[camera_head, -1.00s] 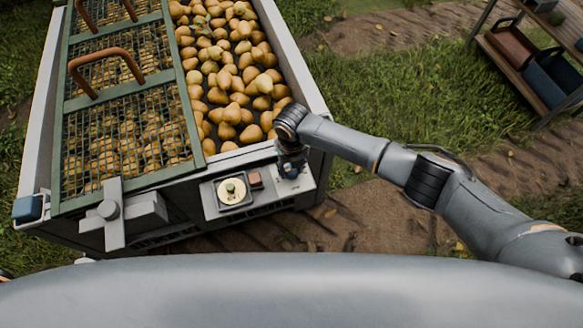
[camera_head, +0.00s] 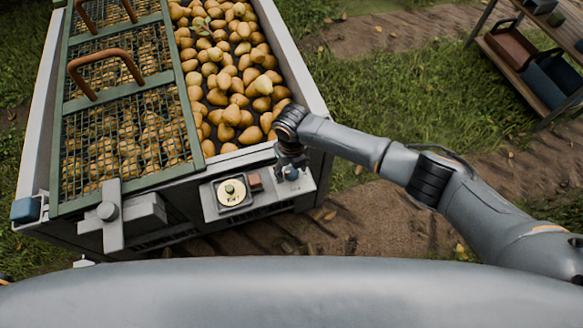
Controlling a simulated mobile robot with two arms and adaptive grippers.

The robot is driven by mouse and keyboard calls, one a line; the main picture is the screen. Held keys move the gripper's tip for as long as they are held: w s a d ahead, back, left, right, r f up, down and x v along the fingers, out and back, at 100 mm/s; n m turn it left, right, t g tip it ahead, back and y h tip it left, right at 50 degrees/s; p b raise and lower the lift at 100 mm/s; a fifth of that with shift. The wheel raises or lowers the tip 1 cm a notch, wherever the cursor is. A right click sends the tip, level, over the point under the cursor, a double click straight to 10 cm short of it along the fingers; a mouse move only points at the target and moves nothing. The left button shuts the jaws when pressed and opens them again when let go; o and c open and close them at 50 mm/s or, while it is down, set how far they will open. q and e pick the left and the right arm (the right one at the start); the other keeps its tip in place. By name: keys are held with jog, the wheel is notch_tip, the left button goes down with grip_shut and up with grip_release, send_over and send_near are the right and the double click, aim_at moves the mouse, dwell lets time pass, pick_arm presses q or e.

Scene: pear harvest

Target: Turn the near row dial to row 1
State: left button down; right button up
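A round cream dial (camera_head: 231,192) with a small green centre and dark lettering sits on the pale control panel (camera_head: 212,212) at the crate's near end. The lettering is too small to read surely. My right gripper (camera_head: 291,162) points down over the right end of this panel, to the right of the dial and apart from it. A small blue part (camera_head: 291,173) shows at its tip; I cannot tell whether the fingers touch or hold it. The fingers are mostly hidden by the wrist. My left gripper is out of view.
A reddish square button (camera_head: 254,180) lies between dial and gripper. The large crate holds many pears (camera_head: 232,75), partly under a green mesh lid (camera_head: 125,130). A grey cross-shaped latch (camera_head: 110,211) is left of the panel. A shelf (camera_head: 515,68) stands far right.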

aim_at(292, 171)
notch_tip(292, 171, up, 12)
dwell(0.7)
dwell(0.4)
